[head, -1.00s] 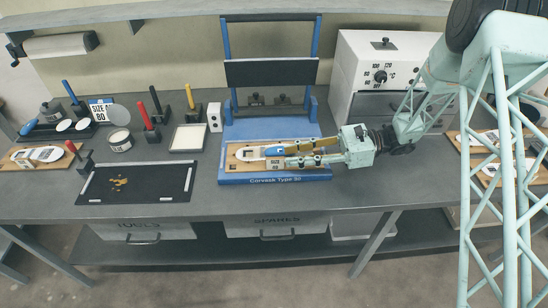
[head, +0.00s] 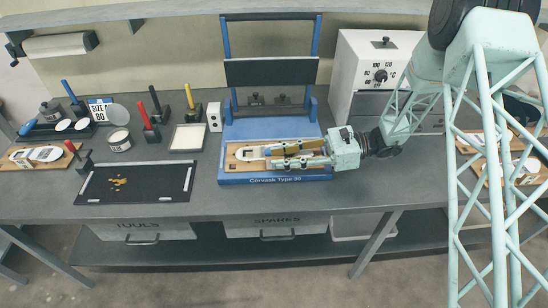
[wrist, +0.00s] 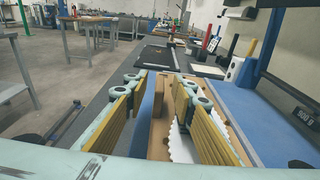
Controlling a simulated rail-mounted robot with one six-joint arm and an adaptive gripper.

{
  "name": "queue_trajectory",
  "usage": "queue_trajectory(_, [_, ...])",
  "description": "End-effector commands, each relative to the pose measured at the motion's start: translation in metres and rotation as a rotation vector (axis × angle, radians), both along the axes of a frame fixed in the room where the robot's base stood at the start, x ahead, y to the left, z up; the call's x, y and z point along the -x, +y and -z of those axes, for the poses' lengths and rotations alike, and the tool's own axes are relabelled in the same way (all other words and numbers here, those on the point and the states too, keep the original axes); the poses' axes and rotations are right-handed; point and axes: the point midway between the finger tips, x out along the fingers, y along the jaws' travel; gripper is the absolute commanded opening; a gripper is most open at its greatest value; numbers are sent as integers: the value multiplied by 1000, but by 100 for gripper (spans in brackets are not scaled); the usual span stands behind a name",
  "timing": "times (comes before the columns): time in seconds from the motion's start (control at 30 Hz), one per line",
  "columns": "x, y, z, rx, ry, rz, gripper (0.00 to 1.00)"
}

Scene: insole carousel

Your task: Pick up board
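The wooden board (head: 237,164) lies on the blue base of the press marked "Corvask Type 30" (head: 290,180), with a pale insole (head: 250,153) on it. My gripper (head: 285,156) reaches over the board from the right, with its yellow-padded fingers pointing left. In the wrist view my gripper (wrist: 160,83) is open, with a clear gap between the pads. The board (wrist: 160,112) and part of a white, jagged-edged piece (wrist: 181,145) show between and below the fingers. The fingers hide much of the board. I cannot tell whether they touch it.
The press's blue uprights and dark crossbar (head: 271,72) stand behind the board. A white oven-like box (head: 378,65) is at the back right. To the left are a black mat (head: 135,184), a white tray (head: 187,138) and upright handled tools (head: 150,115). Bare bench lies in front.

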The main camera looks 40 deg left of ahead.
Motion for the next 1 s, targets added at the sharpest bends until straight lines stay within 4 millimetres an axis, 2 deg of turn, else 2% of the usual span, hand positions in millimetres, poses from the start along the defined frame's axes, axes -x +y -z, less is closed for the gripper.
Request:
queue_trajectory(0.23, [11,13,2,-1,1,0,24])
queue_trajectory(0.8, [11,14,2,-1,1,0,24])
queue_trajectory(1.0, [11,14,2,-1,1,0,7])
